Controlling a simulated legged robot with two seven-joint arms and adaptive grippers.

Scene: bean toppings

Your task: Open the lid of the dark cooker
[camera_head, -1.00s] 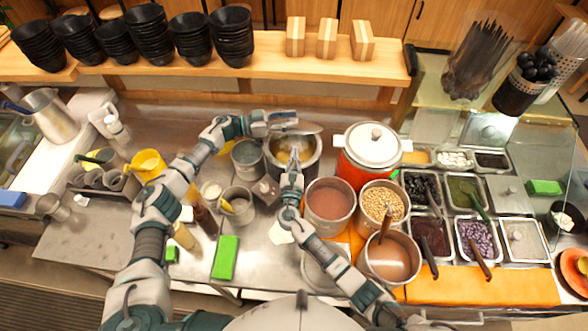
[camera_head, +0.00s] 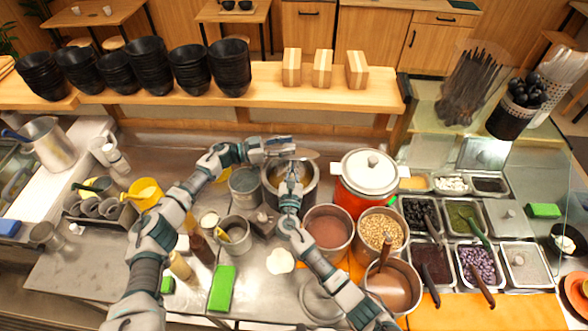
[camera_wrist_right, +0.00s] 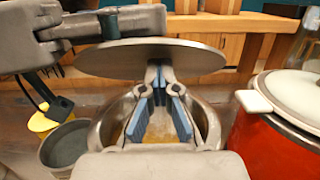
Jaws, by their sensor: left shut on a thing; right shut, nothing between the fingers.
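The dark cooker (camera_head: 312,186) is a round metal pot at the middle of the counter. It also shows in the right wrist view (camera_wrist_right: 209,122), with its mouth uncovered. Its flat grey lid (camera_wrist_right: 190,58) hangs above the pot, roughly level and apart from the rim. My left gripper (camera_head: 280,147) is shut on the lid and holds it over the pot's far side; its fingers also show at the upper left of the wrist view. My right gripper (camera_wrist_right: 158,78) is shut and empty, its fingertips just below the lid. Whether they touch it is unclear.
A red cooker with a white lid (camera_head: 369,172) stands close on the right. A grey pot (camera_head: 245,184) stands close on the left. Pots of pink liquid (camera_head: 328,228) and beans (camera_head: 379,229) are in front. A wooden shelf (camera_head: 270,95) with black bowls runs behind.

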